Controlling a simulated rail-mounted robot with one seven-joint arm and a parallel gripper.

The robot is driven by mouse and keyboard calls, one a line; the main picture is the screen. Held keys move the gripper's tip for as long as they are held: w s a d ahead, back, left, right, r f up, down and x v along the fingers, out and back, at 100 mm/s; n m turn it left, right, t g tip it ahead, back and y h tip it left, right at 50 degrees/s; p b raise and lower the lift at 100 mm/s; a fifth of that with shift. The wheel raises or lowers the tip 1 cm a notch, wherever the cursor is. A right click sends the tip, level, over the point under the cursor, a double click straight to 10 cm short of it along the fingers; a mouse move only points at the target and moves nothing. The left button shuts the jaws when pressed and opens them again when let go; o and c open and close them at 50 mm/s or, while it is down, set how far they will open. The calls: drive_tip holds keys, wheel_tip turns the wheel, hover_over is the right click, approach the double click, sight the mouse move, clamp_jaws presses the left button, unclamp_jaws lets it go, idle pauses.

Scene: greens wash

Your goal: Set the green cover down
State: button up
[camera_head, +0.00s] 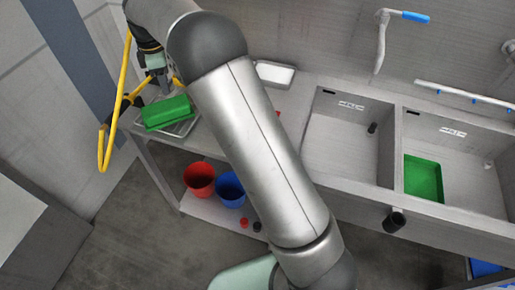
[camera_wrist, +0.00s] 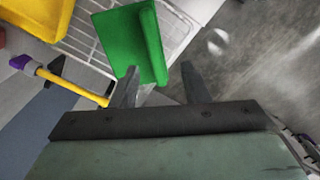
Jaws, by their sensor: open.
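The green cover (camera_head: 168,112) sits on a wire rack (camera_head: 186,128) at the left end of the counter. In the wrist view the cover (camera_wrist: 128,40) lies just beyond my fingertips, with rack wires (camera_wrist: 85,45) beside it. In the head view my gripper (camera_head: 154,74) is small and partly hidden by the arm, just above and behind the cover.
A yellow bent bar (camera_head: 103,150) stands left of the rack. A yellow tray-like thing (camera_wrist: 38,14) and a yellow-handled tool (camera_wrist: 70,84) show in the wrist view. Red (camera_head: 199,178) and blue (camera_head: 230,188) buckets stand below. Two sinks are at right; one holds a green tray (camera_head: 423,178).

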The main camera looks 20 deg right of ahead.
drive_tip(key=s+d+r+m, duration=0.3)
drive_tip(key=s+d+m, duration=0.2)
drive_tip(key=s+d, duration=0.3)
drive_tip(key=s+d+r+m, duration=0.3)
drive_tip(key=s+d+m, duration=0.25)
drive_tip(key=s, duration=0.45)
drive_tip(key=s+d+f+m, duration=0.2)
drive_tip(key=s, duration=0.4)
drive_tip(key=s+d+f+m, duration=0.1)
drive_tip(key=s+f+m, duration=0.1)
drive_tip(key=s, duration=0.5)
drive_tip(key=s+d+f+m+t, duration=0.1)
drive_tip(key=s+d+f+m, duration=0.1)
drive_tip(key=s+m, duration=0.2)
drive_tip(key=s, duration=0.2)
drive_tip(key=shift+s+d+f, duration=0.3)
drive_tip(key=shift+d, duration=0.05)
